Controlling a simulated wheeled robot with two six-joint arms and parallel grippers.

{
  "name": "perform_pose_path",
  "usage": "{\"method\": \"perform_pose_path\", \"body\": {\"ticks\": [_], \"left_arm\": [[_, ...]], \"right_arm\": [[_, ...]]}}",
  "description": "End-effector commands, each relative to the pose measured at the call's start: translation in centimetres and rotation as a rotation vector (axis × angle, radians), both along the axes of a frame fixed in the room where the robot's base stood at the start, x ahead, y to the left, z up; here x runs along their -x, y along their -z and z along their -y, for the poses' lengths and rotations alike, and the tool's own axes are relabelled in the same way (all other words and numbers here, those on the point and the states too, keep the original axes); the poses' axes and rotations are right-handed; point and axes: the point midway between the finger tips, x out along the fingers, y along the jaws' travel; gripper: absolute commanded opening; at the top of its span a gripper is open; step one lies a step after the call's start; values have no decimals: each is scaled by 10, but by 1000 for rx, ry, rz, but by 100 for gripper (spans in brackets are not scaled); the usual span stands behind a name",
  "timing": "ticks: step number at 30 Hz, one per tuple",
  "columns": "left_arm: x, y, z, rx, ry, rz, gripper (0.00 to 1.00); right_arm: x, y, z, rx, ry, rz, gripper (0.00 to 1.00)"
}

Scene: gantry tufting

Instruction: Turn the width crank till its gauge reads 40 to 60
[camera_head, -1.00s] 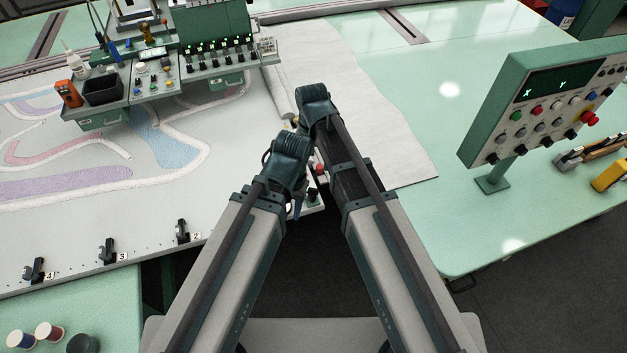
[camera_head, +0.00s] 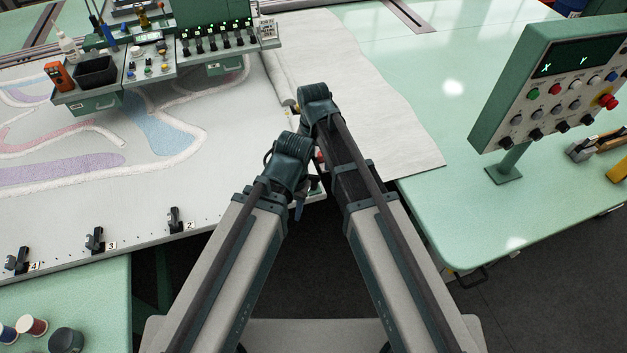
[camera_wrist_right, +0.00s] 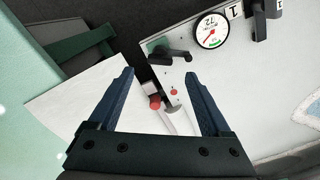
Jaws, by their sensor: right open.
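In the right wrist view my right gripper (camera_wrist_right: 159,73) is open and empty, its two dark blue fingers spread. A black crank (camera_wrist_right: 172,53) lies ahead of the fingers on the pale frame edge, apart from them. Next to it is a round white gauge (camera_wrist_right: 211,30) with a red needle and a green arc; its figures are too small to read surely. In the head view my forearms hide the crank and gauge. My left gripper is mostly hidden there; a small dark part (camera_head: 298,209) below the left forearm may belong to it.
Red buttons (camera_wrist_right: 155,102) sit between the fingers' lines in the right wrist view. Black numbered clamps (camera_head: 174,220) line the frame edge. A green control console (camera_head: 545,90) stands at right. A tufting head with trays (camera_head: 95,75) is at upper left. Dark floor shows between tables.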

Motion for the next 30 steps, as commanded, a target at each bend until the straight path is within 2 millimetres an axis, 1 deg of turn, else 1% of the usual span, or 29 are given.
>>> {"method": "perform_pose_path", "body": {"ticks": [1, 9, 12, 16, 24, 29, 30], "left_arm": [[0, 14, 0, 0, 0, 0, 46], [0, 50, 0, 0, -1, 0, 46], [0, 59, 0, 0, -1, 0, 46], [0, 63, 0, 0, -1, 0, 46], [0, 62, 0, 0, -1, 0, 46], [0, 62, 0, 0, -1, 0, 46], [0, 62, 0, 0, -1, 0, 46]], "right_arm": [[0, 14, 0, 0, 0, 0, 82], [0, 50, 0, 0, 0, 0, 82], [0, 58, 0, 0, 0, 0, 82], [0, 63, 0, 0, 0, 0, 82], [0, 62, 0, 0, 0, 0, 82], [0, 62, 0, 0, 0, 0, 54], [0, 62, 0, 0, 0, 0, 46]]}}
